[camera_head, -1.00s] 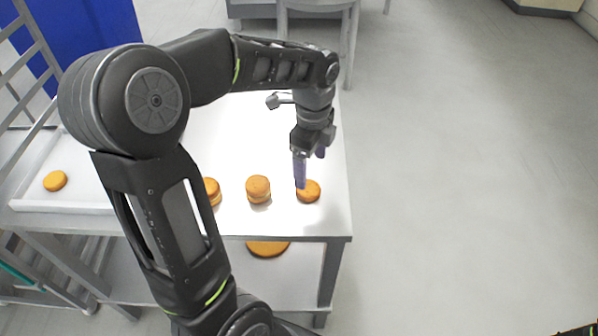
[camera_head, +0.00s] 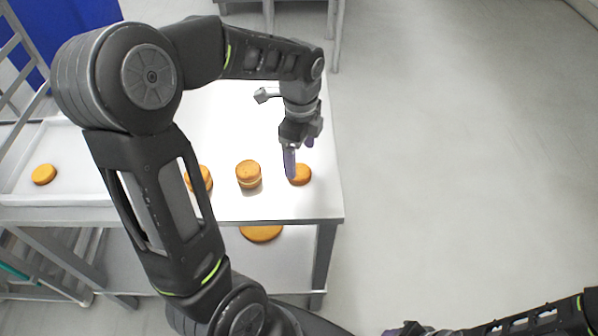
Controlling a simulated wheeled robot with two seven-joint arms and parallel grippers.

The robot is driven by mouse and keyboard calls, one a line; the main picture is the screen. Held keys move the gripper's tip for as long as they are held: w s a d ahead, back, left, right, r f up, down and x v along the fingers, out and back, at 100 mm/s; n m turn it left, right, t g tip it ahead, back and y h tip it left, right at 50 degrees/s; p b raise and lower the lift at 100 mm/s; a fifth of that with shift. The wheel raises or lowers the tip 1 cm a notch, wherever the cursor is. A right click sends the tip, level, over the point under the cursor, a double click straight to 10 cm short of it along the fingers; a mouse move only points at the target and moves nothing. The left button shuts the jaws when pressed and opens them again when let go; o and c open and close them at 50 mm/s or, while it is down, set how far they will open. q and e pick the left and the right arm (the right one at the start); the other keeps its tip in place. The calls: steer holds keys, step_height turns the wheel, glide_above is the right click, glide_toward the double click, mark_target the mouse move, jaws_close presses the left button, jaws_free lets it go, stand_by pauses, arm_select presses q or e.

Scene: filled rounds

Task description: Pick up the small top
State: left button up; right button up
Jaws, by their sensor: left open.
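A small golden-brown round (camera_head: 301,174) sits near the right front corner of the white table. My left gripper (camera_head: 299,160) points down at it, open. One purple finger hangs in front of the round's left side and hides part of it; I cannot tell whether they touch. Another small round (camera_head: 43,174) lies alone on the tray at the far left. Two more rounds, the middle one (camera_head: 248,174) and the left one (camera_head: 202,179), look stacked with a pale layer; my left arm partly hides the left one. My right gripper (camera_head: 405,328) is cut off at the bottom edge.
The white table (camera_head: 225,207) ends just right of the rounds. The white tray (camera_head: 70,140) is at its left, beside a grey rack (camera_head: 22,60). A larger round (camera_head: 261,233) lies on the lower shelf. The floor to the right is clear.

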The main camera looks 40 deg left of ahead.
mark_target(299, 171)
arm_select(q)
step_height(299, 171, down, 5)
steer(key=shift+s+f+p, duration=0.1)
steer(key=shift+s+p, duration=0.05)
steer(key=shift+p, duration=0.4)
steer(key=shift+c, duration=0.4)
steer(key=c, duration=0.9)
step_height(299, 171, up, 10)
steer(key=shift+r+b, duration=0.1)
steer(key=shift+b, duration=0.45)
